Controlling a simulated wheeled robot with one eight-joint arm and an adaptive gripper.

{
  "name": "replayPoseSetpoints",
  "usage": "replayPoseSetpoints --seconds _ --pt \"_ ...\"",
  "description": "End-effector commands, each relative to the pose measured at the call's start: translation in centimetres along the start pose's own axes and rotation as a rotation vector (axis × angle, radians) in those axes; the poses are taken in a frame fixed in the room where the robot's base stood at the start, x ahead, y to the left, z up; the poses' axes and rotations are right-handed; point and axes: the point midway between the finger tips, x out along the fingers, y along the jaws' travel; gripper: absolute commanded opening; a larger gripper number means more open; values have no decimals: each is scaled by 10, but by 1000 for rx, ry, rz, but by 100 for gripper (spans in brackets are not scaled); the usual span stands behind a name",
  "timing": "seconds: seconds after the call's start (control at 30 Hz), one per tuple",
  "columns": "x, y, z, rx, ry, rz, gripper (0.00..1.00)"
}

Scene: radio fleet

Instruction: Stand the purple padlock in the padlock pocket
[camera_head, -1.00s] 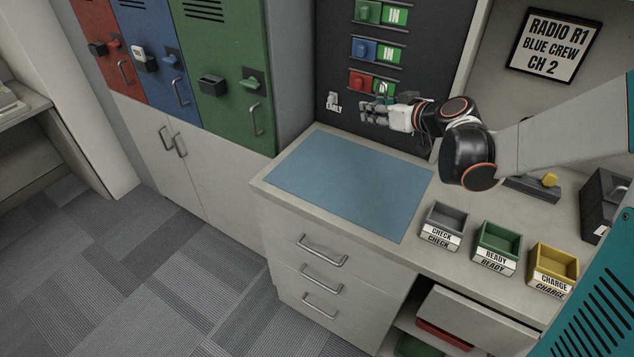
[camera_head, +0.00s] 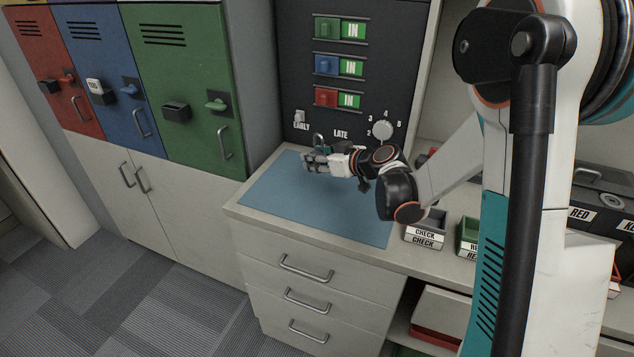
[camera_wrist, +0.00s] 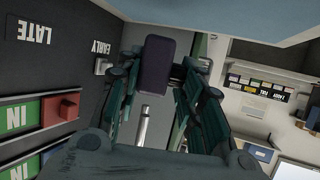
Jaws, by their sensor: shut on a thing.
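The purple padlock (camera_wrist: 158,65) shows between the fingers in the wrist view, its dark body toward the top of the picture. A pale metal bar, which may be its shackle, runs below it. My gripper (camera_wrist: 160,80) is shut on the padlock. In the head view my gripper (camera_head: 312,161) is above the far part of the blue mat, in front of the dark panel. There the padlock is small and mostly hidden by the fingers; a dark loop rises above them. I cannot make out a padlock pocket in either view.
The dark panel (camera_head: 270,75) with IN slots, an EARLY switch (camera_head: 299,116) and a numbered knob (camera_head: 382,130) stands behind. The blue mat (camera_head: 290,205) is clear. A grey CHECK tray (camera_head: 425,232) and green tray (camera_head: 468,235) stand right. Coloured lockers (camera_head: 190,60) are left.

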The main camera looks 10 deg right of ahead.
Motion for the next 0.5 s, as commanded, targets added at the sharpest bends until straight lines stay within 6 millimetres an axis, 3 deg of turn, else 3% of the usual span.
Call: replayPoseSetpoints --seconds 0.1,0.27,0.5 --pt "6 0 14 0 1 0 0" --pt "9 0 21 0 1 0 0" --pt "21 0 52 0 1 0 0"
